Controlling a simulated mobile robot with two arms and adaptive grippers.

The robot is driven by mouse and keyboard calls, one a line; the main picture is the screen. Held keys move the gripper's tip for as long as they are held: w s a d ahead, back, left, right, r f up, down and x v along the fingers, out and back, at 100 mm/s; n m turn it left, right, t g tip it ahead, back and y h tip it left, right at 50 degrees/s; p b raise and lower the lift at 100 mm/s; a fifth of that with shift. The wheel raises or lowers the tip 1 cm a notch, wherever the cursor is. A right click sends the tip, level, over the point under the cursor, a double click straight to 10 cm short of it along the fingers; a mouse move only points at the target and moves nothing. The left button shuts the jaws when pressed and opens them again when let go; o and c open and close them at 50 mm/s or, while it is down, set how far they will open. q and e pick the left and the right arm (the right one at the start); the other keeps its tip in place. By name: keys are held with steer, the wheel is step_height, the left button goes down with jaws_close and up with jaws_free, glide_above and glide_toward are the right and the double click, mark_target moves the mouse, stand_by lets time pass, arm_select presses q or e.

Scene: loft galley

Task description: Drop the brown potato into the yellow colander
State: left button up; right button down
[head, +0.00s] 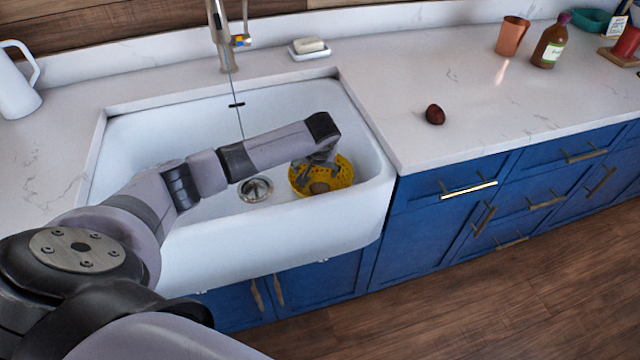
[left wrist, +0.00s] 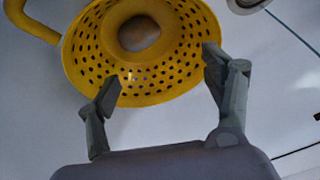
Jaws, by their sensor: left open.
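The yellow colander (head: 343,178) stands in the right part of the white sink basin. It also shows in the left wrist view (left wrist: 90,68), with its handle at the upper left. The brown potato (left wrist: 139,33) lies inside the colander; it shows in the head view (head: 319,187) too. My left gripper (head: 322,164) is over the colander. In the left wrist view my left gripper (left wrist: 160,75) has its fingers wide apart with nothing between them, and the potato is beyond the fingertips. My right gripper is not in view.
The white sink (head: 300,228) surrounds the colander, with a drain (head: 256,189) to its left and a faucet (head: 226,40) behind. A dark red round item (head: 435,114) lies on the right counter. A copper cup (head: 512,36) and brown bottle (head: 550,43) stand farther back.

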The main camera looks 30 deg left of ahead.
arm_select(q)
steer(key=v, duration=1)
steer(key=shift+r, duration=0.2)
steer(key=shift+s, duration=0.1)
